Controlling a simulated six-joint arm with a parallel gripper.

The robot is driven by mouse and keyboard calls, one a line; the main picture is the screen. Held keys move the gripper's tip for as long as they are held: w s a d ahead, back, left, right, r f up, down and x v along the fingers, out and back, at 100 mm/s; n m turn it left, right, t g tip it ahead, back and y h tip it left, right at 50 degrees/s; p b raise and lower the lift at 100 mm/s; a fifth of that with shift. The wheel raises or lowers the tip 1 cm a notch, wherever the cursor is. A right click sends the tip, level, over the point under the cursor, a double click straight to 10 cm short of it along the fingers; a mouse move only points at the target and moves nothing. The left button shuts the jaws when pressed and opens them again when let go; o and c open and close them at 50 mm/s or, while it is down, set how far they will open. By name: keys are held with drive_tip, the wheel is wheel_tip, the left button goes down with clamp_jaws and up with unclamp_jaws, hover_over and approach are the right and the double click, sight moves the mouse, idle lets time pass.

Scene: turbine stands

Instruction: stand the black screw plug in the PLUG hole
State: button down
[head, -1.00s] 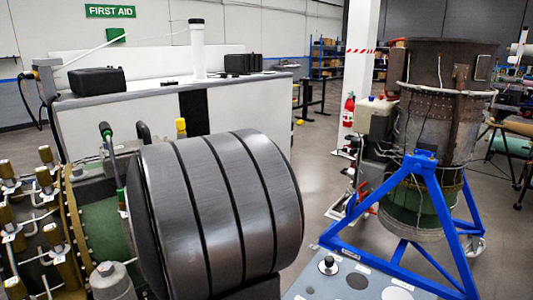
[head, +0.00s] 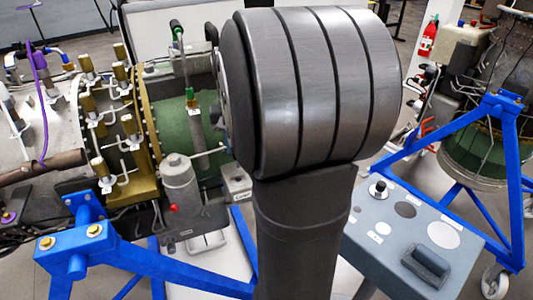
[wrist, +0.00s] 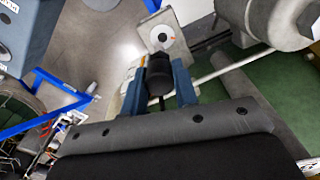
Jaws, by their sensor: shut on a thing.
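In the wrist view my gripper (wrist: 157,88) is shut on the black screw plug (wrist: 158,72), a dark cylinder between two blue-grey fingers. I cannot tell if this is the PLUG hole. In the head view my dark arm hides the gripper and the plug. A small grey labelled box (head: 238,184) stands just left of my arm; its label is too small to read.
A grey cylinder (head: 180,190) stands beside the engine's green casing (head: 172,125). Blue stand beams (head: 185,272) cross the front.

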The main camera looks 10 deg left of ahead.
drive_tip(key=d+f+m, duration=0.2)
drive_tip(key=d+m, duration=0.1)
drive_tip(key=d, duration=1.4)
drive_tip(key=d+f+m, duration=0.2)
drive_tip(key=d+m, duration=0.1)
drive_tip(key=d, duration=1.4)
drive_tip(key=shift+w+a+f, duration=0.1)
drive_tip(key=shift+w+f, duration=0.05)
drive_tip(key=shift+f, duration=1.05)
drive_tip(key=shift+w+a+f, duration=0.1)
drive_tip(key=shift+f, duration=1.05)
drive_tip(key=shift+f, duration=0.55)
drive_tip(key=shift+f, duration=0.4)
drive_tip(key=shift+f, duration=0.25)
drive_tip(key=shift+f, duration=0.45)
drive_tip(key=shift+f, duration=0.1)
